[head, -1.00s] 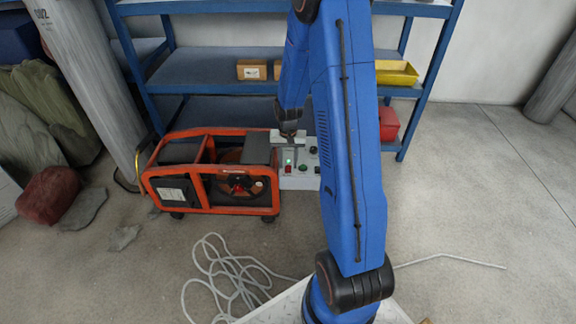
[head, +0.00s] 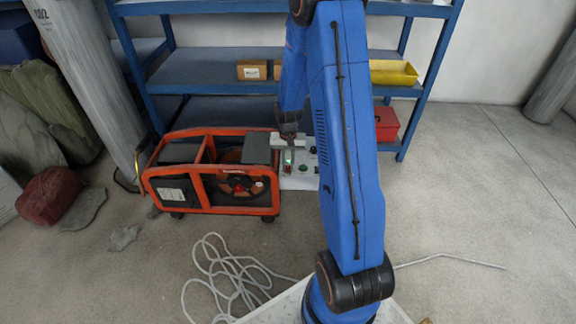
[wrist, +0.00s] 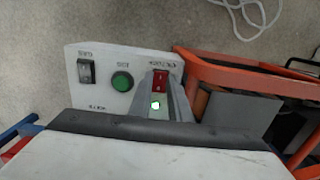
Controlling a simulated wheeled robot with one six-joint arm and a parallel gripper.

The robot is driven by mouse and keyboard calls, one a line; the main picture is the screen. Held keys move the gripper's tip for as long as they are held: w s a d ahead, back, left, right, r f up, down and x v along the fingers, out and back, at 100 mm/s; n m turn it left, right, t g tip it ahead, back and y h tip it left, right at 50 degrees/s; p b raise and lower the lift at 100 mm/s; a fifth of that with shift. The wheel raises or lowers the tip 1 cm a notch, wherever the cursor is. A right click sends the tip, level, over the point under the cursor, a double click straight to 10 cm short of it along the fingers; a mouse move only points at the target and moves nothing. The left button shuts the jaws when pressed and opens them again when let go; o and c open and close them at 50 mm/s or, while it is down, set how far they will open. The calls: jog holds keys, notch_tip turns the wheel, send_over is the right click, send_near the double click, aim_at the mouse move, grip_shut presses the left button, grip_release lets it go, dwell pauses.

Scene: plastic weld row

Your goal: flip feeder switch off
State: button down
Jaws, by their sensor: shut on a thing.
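A pale control panel (head: 298,181) stands beside the orange-framed machine. In the wrist view the panel (wrist: 100,60) carries a red rocker switch (wrist: 161,81), a green round button (wrist: 122,81) and a dark rocker switch (wrist: 85,72). A small green lamp (wrist: 155,105) is lit below the red switch.
The orange-framed machine (head: 212,209) is directly left of the panel. A blue shelf (head: 215,70) stands behind, with a yellow bin (head: 394,73) and a red box (head: 387,123). A pale cable (head: 228,275) lies coiled on the floor in front.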

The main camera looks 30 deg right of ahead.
jog(key=shift+w+d+g+y, duration=0.15)
jog(key=shift+g+y, duration=0.2)
jog(key=shift+g, duration=0.15)
jog(key=shift+w+d+g+y, duration=0.1)
jog(key=shift+w+g+y, duration=0.05)
jog(key=shift+g+y, duration=0.3)
jog(key=c, duration=1.6)
grip_release()
jog(key=shift+c, duration=0.2)
jog(key=shift+r, duration=0.1)
jog(key=v, duration=1.7)
jog(key=shift+w, duration=0.15)
jog(key=shift+r, duration=0.1)
